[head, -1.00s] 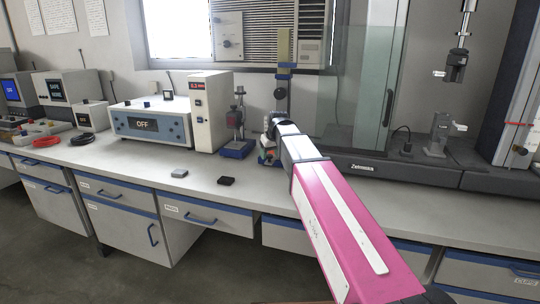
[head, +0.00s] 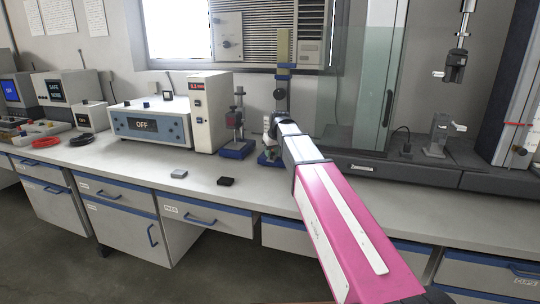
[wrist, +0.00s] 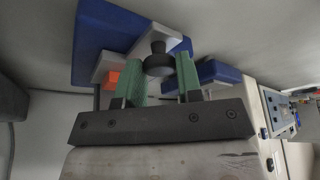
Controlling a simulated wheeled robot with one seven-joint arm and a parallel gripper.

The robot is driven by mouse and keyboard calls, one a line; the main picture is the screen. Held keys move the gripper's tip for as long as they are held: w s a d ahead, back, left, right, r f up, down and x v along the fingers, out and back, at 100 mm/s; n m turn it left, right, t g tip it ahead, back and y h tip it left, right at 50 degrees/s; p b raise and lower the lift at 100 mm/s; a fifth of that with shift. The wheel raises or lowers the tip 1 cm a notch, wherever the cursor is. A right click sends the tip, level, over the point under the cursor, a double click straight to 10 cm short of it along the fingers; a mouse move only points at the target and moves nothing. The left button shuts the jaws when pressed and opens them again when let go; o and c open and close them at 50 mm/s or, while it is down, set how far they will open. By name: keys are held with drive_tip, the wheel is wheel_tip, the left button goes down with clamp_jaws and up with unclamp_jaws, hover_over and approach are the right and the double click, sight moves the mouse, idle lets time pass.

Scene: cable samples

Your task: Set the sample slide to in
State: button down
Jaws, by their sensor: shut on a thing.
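In the wrist view, my gripper (wrist: 160,75) has its two green fingers on either side of a black round knob (wrist: 158,62) and is shut on it. The knob projects from a light grey part of a blue-based stand (wrist: 105,38). I take this knob to be the sample slide's handle, but the slide's position mark is not legible. My wrist hides most of the stand's lower part and the grip.
A smaller blue-based stand (head: 236,150) is just left, beside a white tower unit (head: 207,112) and a box reading OFF (head: 150,124). A glass-screened dark bench unit (head: 365,165) is at right. Two small blocks lie on the clear bench front.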

drive_tip(key=shift+w, duration=0.3)
drive_tip(key=c, duration=0.8)
unclamp_jaws()
drive_tip(key=shift+d, duration=0.1)
drive_tip(key=v, duration=1)
drive_tip(key=shift+s+d+r, duration=0.1)
drive_tip(key=shift+s+r, duration=0.1)
drive_tip(key=shift+r, duration=0.15)
drive_tip(key=shift+s, duration=0.1)
